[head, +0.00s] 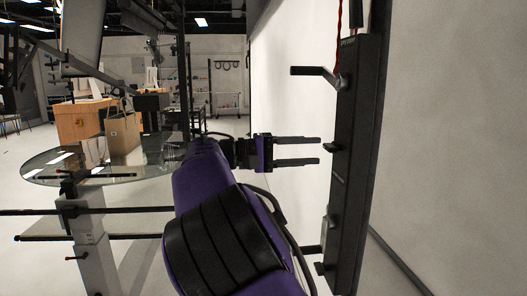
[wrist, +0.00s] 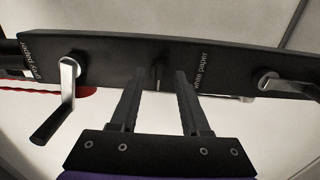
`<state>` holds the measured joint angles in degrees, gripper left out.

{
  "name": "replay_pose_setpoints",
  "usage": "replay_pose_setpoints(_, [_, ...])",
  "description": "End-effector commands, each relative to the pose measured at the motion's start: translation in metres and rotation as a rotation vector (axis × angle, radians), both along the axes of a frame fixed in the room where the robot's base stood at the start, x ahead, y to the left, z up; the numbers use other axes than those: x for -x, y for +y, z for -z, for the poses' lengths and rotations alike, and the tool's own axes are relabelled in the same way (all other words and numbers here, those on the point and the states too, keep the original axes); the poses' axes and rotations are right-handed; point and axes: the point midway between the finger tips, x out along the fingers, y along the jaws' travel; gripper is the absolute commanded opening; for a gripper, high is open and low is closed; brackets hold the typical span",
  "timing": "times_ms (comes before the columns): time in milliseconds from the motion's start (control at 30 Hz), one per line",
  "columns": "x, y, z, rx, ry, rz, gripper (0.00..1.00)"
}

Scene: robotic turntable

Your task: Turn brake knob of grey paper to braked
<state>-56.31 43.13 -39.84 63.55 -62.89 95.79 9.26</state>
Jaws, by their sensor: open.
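A black bar (head: 345,190) is mounted upright along the wall panel; it spans the wrist view (wrist: 115,55). The "grey paper" label (wrist: 32,62) is at its left end in the wrist view, beside a crank handle (wrist: 68,88). A small dark knob (head: 331,147) projects from the bar further along; in the wrist view it (wrist: 158,76) lies between and beyond my fingertips. Which paper's brake it is, and its setting, I cannot tell for sure. My gripper (head: 318,150) is open and empty, fingers pointing at the bar, tips just short of the small knob.
A "white paper" label (wrist: 201,70) and a second crank handle (wrist: 290,88) are at the right in the wrist view. A red chain (head: 338,35) hangs at the bar's top. A round glass table (head: 60,165) with a paper bag (head: 124,133) stands left.

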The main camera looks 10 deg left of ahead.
Motion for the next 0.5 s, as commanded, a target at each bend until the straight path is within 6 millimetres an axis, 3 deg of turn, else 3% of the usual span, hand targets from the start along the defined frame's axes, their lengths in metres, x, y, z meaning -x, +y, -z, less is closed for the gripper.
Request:
replay_pose_setpoints(300, [0.020,0.079,-0.002,0.001,0.000,-0.004,0.46])
replay_pose_setpoints(500, [0.030,0.115,-0.002,0.001,-0.001,-0.001,0.46])
